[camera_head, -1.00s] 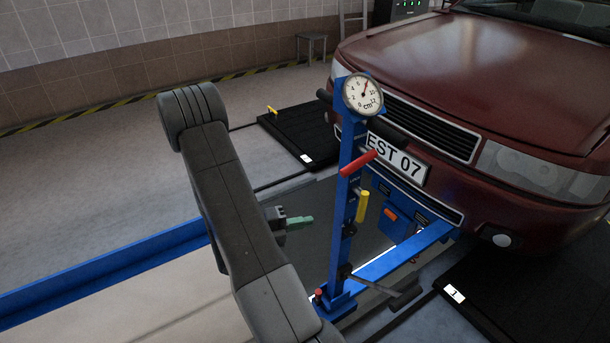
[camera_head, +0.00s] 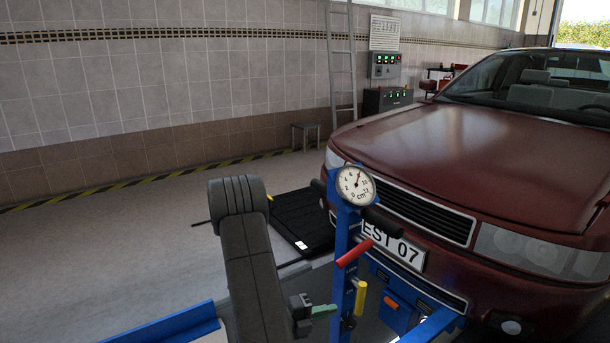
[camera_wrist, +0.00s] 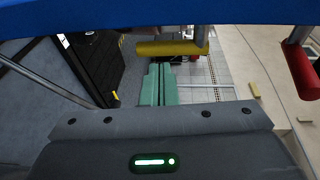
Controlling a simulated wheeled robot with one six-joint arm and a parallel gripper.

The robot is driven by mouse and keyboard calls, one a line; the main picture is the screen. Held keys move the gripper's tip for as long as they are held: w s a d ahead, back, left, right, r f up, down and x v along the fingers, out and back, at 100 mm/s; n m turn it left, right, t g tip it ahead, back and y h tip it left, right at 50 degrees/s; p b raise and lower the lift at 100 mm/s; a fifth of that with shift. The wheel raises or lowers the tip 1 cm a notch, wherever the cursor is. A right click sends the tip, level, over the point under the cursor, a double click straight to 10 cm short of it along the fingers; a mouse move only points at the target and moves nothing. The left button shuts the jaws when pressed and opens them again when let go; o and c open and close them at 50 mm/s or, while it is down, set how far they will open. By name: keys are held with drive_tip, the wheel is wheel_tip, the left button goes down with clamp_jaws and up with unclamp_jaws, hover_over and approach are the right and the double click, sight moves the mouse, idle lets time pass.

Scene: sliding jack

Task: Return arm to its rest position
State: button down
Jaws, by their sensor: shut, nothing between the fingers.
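My gripper (camera_head: 324,310) has green fingers and is just left of the blue jack column (camera_head: 343,245) in the head view. In the wrist view the two green fingers of my gripper (camera_wrist: 159,85) lie side by side, shut and empty. The column carries a round dial gauge (camera_head: 355,185), a red handle (camera_head: 354,253) and a yellow handle (camera_head: 360,298). In the wrist view the yellow handle (camera_wrist: 170,48) lies just beyond the fingertips, and the red handle (camera_wrist: 300,70) is at the right. My arm's lower links are cut off by the frame's bottom edge.
A dark red car (camera_head: 470,170) with plate EST 07 (camera_head: 393,246) stands close behind the column. A black floor plate (camera_head: 300,220) lies left of the car. A stool (camera_head: 306,135) and ladder (camera_head: 341,60) stand by the wall. The floor at left is clear.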

drive_tip(key=shift+b+x, duration=0.35)
drive_tip(key=shift+x, duration=2.55)
drive_tip(key=p+v, duration=0.2)
drive_tip(key=v, duration=1.2)
drive_tip(key=b, duration=0.1)
approach(357, 302)
drive_tip(key=shift+g+y, duration=0.3)
drive_tip(key=shift+y, duration=0.1)
drive_tip(key=x, duration=0.5)
drive_tip(key=shift+w+d+r, duration=0.3)
drive_tip(key=shift+d, duration=0.05)
drive_tip(key=shift+s+a+r+n+g+y+p, duration=0.25)
drive_tip(key=shift+r+y+p, duration=0.3)
drive_tip(key=shift+y+p, duration=0.5)
drive_tip(key=shift+a+r+g+y+p, duration=0.15)
drive_tip(key=shift+g+y+p, duration=0.2)
drive_tip(key=shift+p, duration=0.5)
